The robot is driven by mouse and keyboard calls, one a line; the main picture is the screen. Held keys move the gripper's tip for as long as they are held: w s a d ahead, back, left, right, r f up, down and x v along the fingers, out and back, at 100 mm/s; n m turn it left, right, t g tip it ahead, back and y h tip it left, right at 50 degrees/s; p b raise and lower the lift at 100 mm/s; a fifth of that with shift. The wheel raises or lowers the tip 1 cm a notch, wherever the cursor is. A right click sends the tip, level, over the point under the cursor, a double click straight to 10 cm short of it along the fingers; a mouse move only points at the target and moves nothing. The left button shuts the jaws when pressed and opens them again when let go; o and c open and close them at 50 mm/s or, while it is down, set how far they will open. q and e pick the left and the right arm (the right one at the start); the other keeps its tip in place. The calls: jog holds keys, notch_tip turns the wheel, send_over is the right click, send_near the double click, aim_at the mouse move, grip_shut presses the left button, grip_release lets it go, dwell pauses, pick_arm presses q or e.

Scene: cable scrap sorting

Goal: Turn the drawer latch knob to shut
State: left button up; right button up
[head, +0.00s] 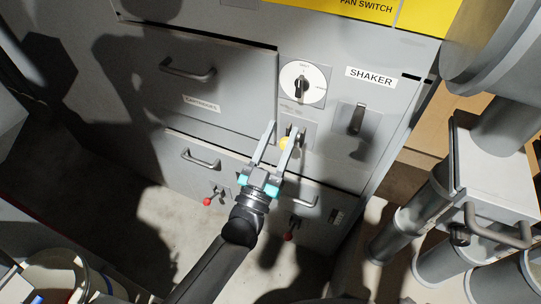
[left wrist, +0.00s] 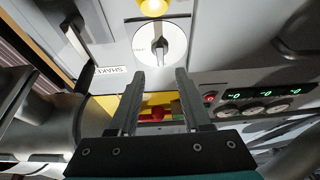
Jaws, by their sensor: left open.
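A round white dial with a black turning knob (head: 302,84) sits on the grey cabinet front, right of the upper drawer (head: 225,85). The knob's bar stands roughly upright; its small lettering is too blurred to read. It also shows in the left wrist view (left wrist: 160,43), beyond the fingertips. A yellow knob or button (head: 286,143) is below the dial and shows at the top edge of the left wrist view (left wrist: 153,6). My left gripper (head: 284,126) is open and empty below the dial. In the head view its fingers overlap the yellow part; contact cannot be told.
A SHAKER label (head: 371,77) and a recessed dark handle (head: 358,119) are right of the dial. Lower drawers have bar handles (head: 201,160) and red-ball levers (head: 207,201). Grey pipes and a box (head: 497,165) crowd the right. A bucket (head: 70,275) stands lower left.

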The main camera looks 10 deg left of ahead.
pick_arm(q)
jog(key=v, duration=0.5)
jog(key=shift+s+a+f, duration=0.1)
jog(key=shift+s, duration=0.15)
jog(key=s+a+f+g+y, duration=0.1)
jog(key=s+a+f+g, duration=0.15)
jog(key=f, duration=0.75)
jog(key=s+a+f+g+y, duration=0.1)
jog(key=s+f+g, duration=0.25)
jog(key=f, duration=0.65)
jog(key=s+a+f+g+y, duration=0.2)
jog(key=s+f+g, duration=0.15)
jog(key=f, duration=0.55)
jog(key=s+a+f+g+y, duration=0.1)
jog(key=s+a+f+g, duration=0.2)
jog(key=s+f, duration=0.2)
jog(key=s+a+f+g+y, duration=0.1)
jog(key=s+a+f+g, duration=0.2)
jog(key=s, duration=0.9)
jog(key=s+a+f+n+g+y, duration=0.1)
jog(key=s+a+f+g, duration=0.2)
jog(key=s+f+g, duration=0.2)
jog(key=s+f, duration=0.2)
jog(key=s, duration=0.1)
jog(key=shift+s+f, duration=0.3)
jog(key=shift+s, duration=0.1)
jog(key=shift+a, duration=0.1)
